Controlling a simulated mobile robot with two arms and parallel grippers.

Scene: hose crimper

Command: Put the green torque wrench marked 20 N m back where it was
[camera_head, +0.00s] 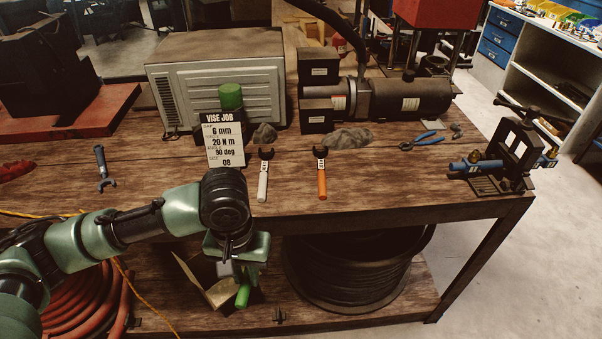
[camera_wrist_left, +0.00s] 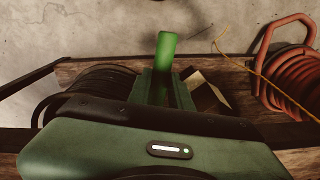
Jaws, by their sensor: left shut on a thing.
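My left gripper (camera_head: 238,272) is in front of the bench's front edge, below the top's level, and shut on the green torque wrench (camera_head: 243,295). The wrench's green end sticks out below the gripper. In the left wrist view the green wrench (camera_wrist_left: 166,52) points away from the gripper; its marking cannot be read. A white-handled wrench (camera_head: 263,180) and an orange-handled wrench (camera_head: 322,180) lie side by side on the bench top (camera_head: 400,185), heads toward the back. A blue wrench (camera_head: 103,168) lies farther left. My right gripper is not in view.
A "VISE JOB" card (camera_head: 224,140) reading 20 N m stands behind my left wrist. A vise (camera_head: 510,155) stands at the right end, with blue pliers (camera_head: 428,137) nearby. A black hose reel (camera_head: 360,270) and an open carton (camera_head: 205,285) are on the lower shelf.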

